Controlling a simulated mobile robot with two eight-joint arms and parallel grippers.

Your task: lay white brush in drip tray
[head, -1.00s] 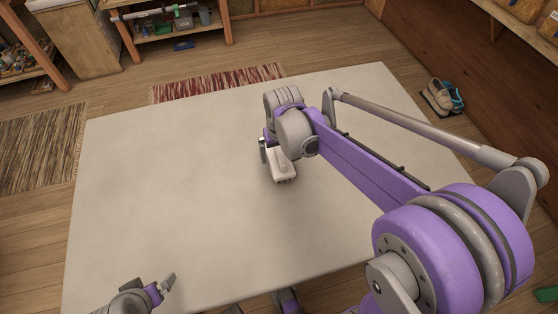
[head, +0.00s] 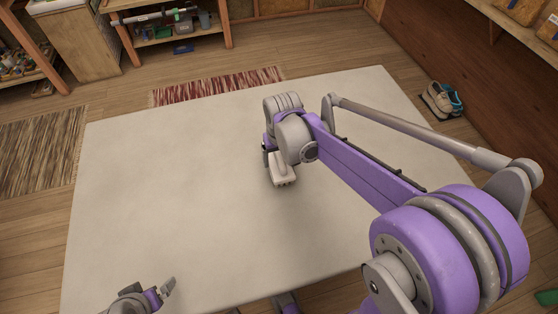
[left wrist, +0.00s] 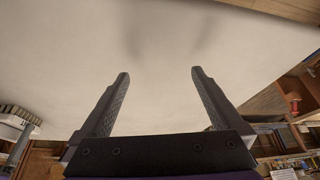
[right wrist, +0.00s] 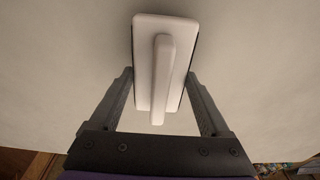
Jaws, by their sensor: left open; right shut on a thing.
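A white brush (right wrist: 163,70), a flat block with a raised handle along its top, is between the fingers of my right gripper (right wrist: 160,80). The fingers touch its long sides and are shut on it. In the head view the brush (head: 283,177) shows below my right wrist, over the middle of the table; whether it touches the tabletop I cannot tell. My left gripper (left wrist: 160,75) is open and empty over the near left part of the table, and its fingers (head: 162,290) show at the bottom of the head view. I see no drip tray in any view.
The large pale table (head: 150,190) is bare apart from my right arm over its middle and right. Shelves (head: 170,30) stand beyond it, with a red rug (head: 215,87) on the floor. Shoes (head: 440,98) lie on the floor at the right.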

